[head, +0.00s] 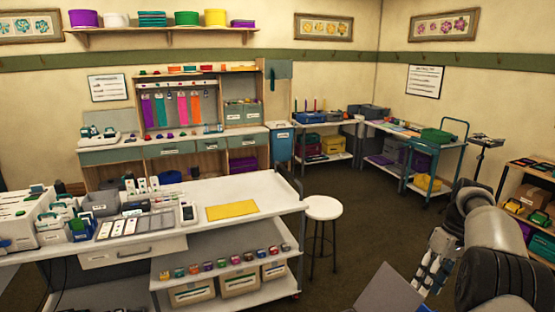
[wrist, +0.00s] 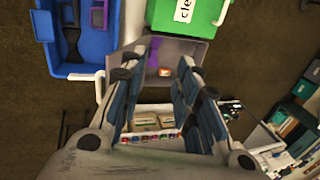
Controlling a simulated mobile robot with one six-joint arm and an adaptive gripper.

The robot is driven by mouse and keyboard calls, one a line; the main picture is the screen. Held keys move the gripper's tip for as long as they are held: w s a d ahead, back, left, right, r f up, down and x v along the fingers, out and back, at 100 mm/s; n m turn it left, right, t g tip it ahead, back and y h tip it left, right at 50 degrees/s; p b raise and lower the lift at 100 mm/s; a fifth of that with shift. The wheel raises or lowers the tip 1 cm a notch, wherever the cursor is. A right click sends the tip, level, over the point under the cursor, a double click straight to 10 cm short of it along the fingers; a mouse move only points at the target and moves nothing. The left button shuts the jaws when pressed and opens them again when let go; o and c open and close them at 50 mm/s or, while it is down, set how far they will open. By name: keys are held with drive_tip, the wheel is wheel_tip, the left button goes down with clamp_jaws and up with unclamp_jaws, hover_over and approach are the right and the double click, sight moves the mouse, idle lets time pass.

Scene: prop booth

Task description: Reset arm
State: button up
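My arm reaches in from the lower right of the head view, in front of bare dark floor. My gripper (head: 432,268) hangs at the arm's left side there, seen from the side and small. In the wrist view, my gripper (wrist: 160,75) has its two dark blue-grey fingers well apart. Nothing is held between them. Behind the fingers is a grey bin (wrist: 203,50) with a purple piece and a small orange-white item inside, apart from the fingers.
A blue bin (wrist: 58,45) and a green bin (wrist: 195,14) flank the grey bin. In the head view, a white worktable (head: 262,188) with a yellow sheet (head: 231,210) stands left, a round stool (head: 323,207) beside it. A shelf (head: 530,195) stands right. Floor between is clear.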

drive_tip(key=s+a+r+m+t+h+b, duration=0.1)
drive_tip(key=s+a+r, duration=0.4)
drive_tip(key=a+r, duration=0.25)
drive_tip(key=s+a+r+m+t+h+b, duration=0.1)
drive_tip(key=s+a+r, duration=0.55)
drive_tip(key=a, duration=0.25)
drive_tip(key=s+a+f+t+b, duration=0.1)
drive_tip(key=s+a+f, duration=0.2)
drive_tip(key=s, duration=0.7)
drive_tip(key=s+a+f+m+t+h+b, duration=0.1)
drive_tip(key=s+a+f, duration=0.3)
drive_tip(key=s, duration=0.7)
drive_tip(key=a+t, duration=0.1)
drive_tip(key=a, duration=0.1)
drive_tip(key=shift+a+t, duration=0.3)
drive_tip(key=shift+a, duration=0.1)
drive_tip(key=shift+s+a+f, duration=0.1)
